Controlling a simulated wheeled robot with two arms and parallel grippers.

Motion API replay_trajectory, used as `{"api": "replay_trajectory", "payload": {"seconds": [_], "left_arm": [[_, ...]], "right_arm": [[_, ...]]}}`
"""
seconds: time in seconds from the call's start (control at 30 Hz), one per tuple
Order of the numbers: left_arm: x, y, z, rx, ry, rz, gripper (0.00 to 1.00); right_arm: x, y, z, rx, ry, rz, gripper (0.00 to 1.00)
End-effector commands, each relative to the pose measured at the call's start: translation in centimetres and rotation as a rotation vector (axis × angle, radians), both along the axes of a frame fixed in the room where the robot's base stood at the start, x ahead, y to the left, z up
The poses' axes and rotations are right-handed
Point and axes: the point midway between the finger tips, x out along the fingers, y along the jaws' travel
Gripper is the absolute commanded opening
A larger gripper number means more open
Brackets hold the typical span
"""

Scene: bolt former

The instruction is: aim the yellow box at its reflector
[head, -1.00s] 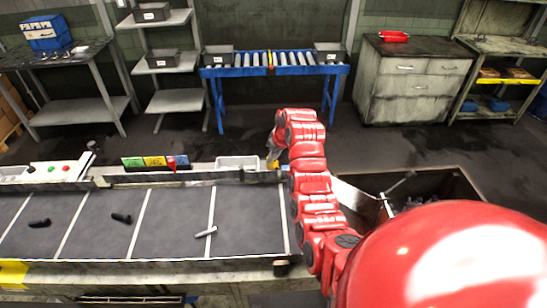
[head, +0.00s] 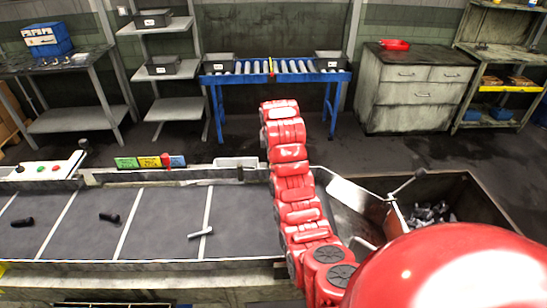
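A red arm of mine (head: 292,185) rises from the bottom right past the right end of the belt. Its far end hides its own gripper, so I cannot tell whether that gripper is open or shut. I cannot make out the yellow box or its reflector for sure; the arm covers the strip of belt edge behind it. The other gripper is out of the picture.
Dark bolts (head: 109,217) and a paler bolt (head: 201,232) lie on the belt (head: 160,235). Colored cards (head: 149,162) and a white tray (head: 236,163) stand along its far edge. A scrap bin (head: 470,190) is at the right. Floor beyond is clear.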

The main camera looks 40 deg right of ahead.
Motion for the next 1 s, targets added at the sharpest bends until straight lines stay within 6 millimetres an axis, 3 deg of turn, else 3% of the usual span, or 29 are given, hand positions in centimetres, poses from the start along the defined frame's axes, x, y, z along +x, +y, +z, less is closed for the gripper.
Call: {"api": "replay_trajectory", "payload": {"seconds": [0.53, 0.6, 0.73, 1.0], "left_arm": [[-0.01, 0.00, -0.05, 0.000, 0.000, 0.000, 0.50], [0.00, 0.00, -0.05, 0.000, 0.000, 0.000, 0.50], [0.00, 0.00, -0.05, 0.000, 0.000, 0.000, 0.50], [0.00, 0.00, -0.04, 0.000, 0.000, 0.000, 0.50]], "right_arm": [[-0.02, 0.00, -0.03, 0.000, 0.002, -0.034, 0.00], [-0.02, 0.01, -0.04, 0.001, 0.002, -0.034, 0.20], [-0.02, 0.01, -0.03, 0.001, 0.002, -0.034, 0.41], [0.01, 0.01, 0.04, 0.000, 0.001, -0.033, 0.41]]}}
